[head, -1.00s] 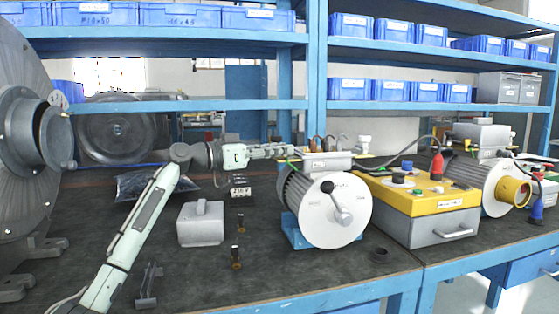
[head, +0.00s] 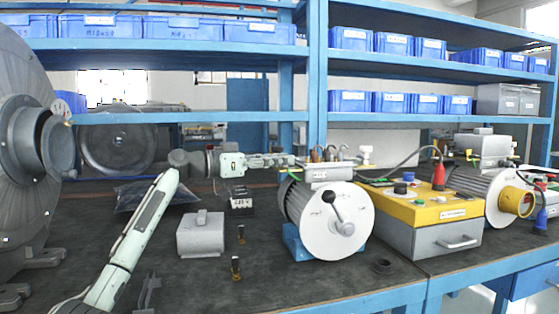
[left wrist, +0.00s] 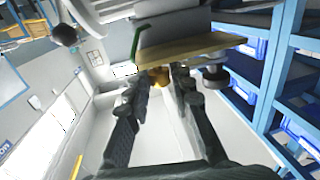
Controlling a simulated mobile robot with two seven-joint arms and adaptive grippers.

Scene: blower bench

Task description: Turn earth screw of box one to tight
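In the head view, a grey motor with a white end face (head: 330,222) and a terminal box (head: 330,174) on top stands mid-bench. A short green wire (head: 293,177) shows at the box's left side. My left gripper (head: 290,161) reaches in from the left, level with the box's top left. In the left wrist view, the gripper's two dark fingers (left wrist: 158,84) stand apart, with a brass earth screw (left wrist: 158,75) at or just beyond their tips. Contact with the screw cannot be told. The green wire (left wrist: 137,40) hangs from the box (left wrist: 172,32). My right gripper is out of view.
A yellow-topped test box (head: 425,210) stands right of the motor, with a second motor (head: 490,195) behind it. A grey weight (head: 202,234), small brass-topped pieces (head: 236,268) and a dark ring (head: 383,267) lie on the bench. Blue shelves (head: 318,100) rise behind.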

